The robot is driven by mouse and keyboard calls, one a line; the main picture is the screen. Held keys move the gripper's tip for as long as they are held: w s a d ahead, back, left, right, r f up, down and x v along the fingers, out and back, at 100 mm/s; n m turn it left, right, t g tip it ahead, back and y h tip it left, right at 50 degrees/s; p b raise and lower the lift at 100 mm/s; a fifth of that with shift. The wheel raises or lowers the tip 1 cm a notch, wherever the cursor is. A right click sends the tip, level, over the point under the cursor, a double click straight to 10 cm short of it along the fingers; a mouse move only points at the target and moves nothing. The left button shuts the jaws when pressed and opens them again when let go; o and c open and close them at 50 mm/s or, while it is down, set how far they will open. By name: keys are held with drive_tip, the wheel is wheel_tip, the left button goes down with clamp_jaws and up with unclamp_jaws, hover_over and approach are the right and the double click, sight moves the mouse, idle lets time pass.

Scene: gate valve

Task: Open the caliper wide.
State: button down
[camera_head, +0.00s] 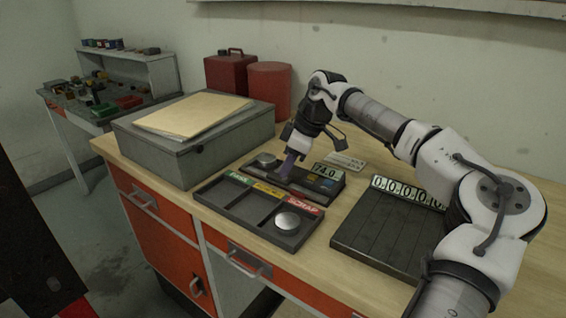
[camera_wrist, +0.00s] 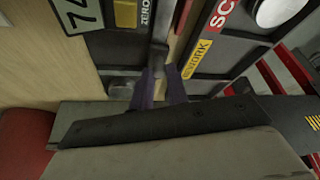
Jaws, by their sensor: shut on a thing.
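The caliper (camera_head: 300,180) is a dark bench unit behind the sorting tray, with a display reading 74.0 and coloured buttons. A grey round disc (camera_head: 266,158) shows at its left end. My gripper (camera_head: 287,170) points down at the caliper's middle. In the wrist view its purple fingers (camera_wrist: 163,82) are shut on a narrow grey upright piece, seemingly the caliper's sliding jaw (camera_wrist: 159,50). The fingers hide part of it. The caliper's display and ZERO button also show in the wrist view (camera_wrist: 110,45).
A three-part tray (camera_head: 232,201) with green, yellow and red SCRAP labels lies in front; a silver disc (camera_head: 287,222) sits in its SCRAP part. A grey box (camera_head: 190,150) stands left. A dark slatted unit with readouts (camera_head: 385,235) lies right. Red containers (camera_head: 268,85) stand behind.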

drive_tip(key=c, duration=1.4)
unclamp_jaws()
drive_tip(key=shift+a, duration=0.1)
drive_tip(key=b+v, duration=0.1)
drive_tip(key=v, duration=1.3)
drive_tip(key=shift+f, duration=0.1)
drive_tip(key=shift+f, duration=0.1)
